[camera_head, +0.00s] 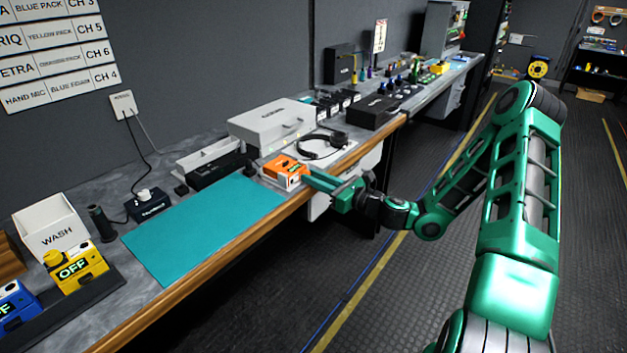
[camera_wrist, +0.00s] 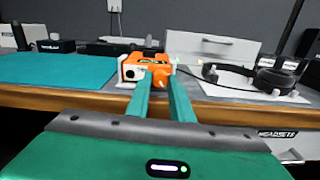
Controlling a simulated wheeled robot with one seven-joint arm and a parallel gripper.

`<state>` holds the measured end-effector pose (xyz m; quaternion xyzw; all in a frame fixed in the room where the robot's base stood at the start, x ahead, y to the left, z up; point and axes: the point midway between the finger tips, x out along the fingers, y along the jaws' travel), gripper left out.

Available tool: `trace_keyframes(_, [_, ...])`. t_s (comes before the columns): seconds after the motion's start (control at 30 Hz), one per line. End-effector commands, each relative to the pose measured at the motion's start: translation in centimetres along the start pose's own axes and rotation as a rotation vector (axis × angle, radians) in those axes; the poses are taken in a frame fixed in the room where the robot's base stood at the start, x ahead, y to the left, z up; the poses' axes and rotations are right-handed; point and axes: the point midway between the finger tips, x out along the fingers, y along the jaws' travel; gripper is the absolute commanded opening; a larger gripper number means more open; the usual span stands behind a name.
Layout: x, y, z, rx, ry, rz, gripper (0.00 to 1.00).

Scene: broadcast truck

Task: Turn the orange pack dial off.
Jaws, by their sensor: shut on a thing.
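The orange pack (camera_head: 284,168) stands near the front edge of the workbench, just right of the teal mat. Its small display glows green in the wrist view, but I cannot read the word. My gripper (camera_head: 309,178) reaches it from the right, with both fingers level at the pack's front face. In the wrist view, the fingers of my gripper (camera_wrist: 161,80) close around an orange part at the front of the pack (camera_wrist: 136,60). This part looks like the dial, mostly hidden between the fingers. A dark round socket shows left of the fingers.
A teal mat (camera_head: 205,228) lies left of the pack. A headset (camera_head: 322,146) lies to its right, and a grey case (camera_head: 272,122) stands behind. A yellow pack (camera_head: 75,268) reading OFF is at the near left. The floor before the bench is clear.

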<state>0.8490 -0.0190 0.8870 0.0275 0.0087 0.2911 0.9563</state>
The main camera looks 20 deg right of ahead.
Motion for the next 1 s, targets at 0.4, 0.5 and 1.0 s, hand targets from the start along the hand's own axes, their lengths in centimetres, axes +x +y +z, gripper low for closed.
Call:
trace_keyframes(0.4, [-0.04,0.03,-0.07,-0.313,0.002,0.000,0.00])
trace_keyframes(0.5, [-0.04,0.04,-0.09,-0.363,0.002,0.000,0.00])
trace_keyframes(1.0, [-0.04,0.05,-0.09,-0.386,0.002,0.000,0.39])
